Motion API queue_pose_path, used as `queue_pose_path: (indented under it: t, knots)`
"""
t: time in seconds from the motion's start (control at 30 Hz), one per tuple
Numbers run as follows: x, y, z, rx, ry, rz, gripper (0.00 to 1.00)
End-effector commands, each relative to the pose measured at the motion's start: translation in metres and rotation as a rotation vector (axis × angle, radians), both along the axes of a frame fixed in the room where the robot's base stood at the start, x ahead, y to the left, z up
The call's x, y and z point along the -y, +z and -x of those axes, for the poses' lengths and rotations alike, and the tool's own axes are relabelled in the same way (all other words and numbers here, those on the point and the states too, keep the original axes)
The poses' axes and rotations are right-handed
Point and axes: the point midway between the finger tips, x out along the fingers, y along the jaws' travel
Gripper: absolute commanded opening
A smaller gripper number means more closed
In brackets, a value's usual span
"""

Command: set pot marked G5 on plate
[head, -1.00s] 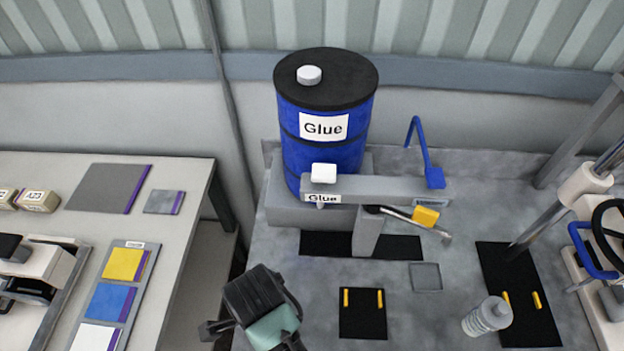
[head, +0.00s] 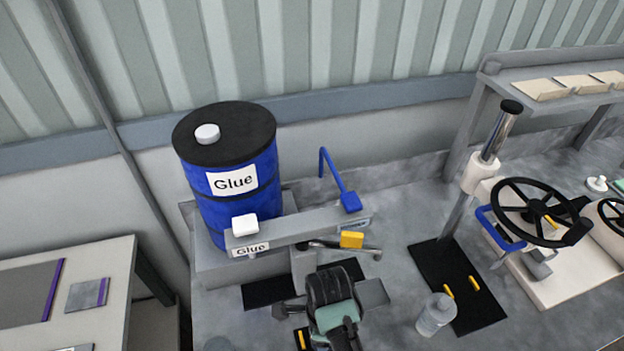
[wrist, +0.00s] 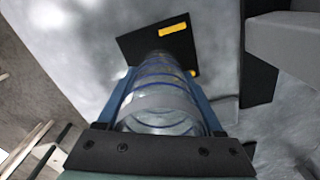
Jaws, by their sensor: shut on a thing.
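My gripper (wrist: 160,76) is shut on a clear, ribbed cylindrical pot (wrist: 158,108), held between its blue fingers in the wrist view. No G5 mark can be read on it. Beyond the pot's far end lies a black plate (wrist: 132,45) with a yellow strip; I cannot tell whether they touch. In the head view my gripper (head: 333,312) is above the bench at the bottom middle and hides the pot and most of that black plate. A small grey square plate (head: 373,292) shows just right of the gripper. I cannot tell which plate is meant.
A blue glue drum (head: 228,180) with a grey dispenser arm (head: 300,228) and blue lever (head: 340,182) stands behind the gripper. Handwheel machinery (head: 535,212) is farther right; a side table (head: 105,265) is left.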

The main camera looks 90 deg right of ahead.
Motion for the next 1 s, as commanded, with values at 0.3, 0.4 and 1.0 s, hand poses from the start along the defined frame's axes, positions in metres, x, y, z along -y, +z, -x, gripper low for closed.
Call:
queue_pose_path:
  t: [0.3, 0.4, 1.0]
  knots:
    - [0.001, -0.037, 0.000, 0.000, 0.000, 0.001, 0.07]
    - [0.001, -0.044, -0.001, 0.001, 0.002, 0.003, 0.07]
    - [0.000, -0.048, -0.001, 0.001, 0.002, 0.002, 0.98]
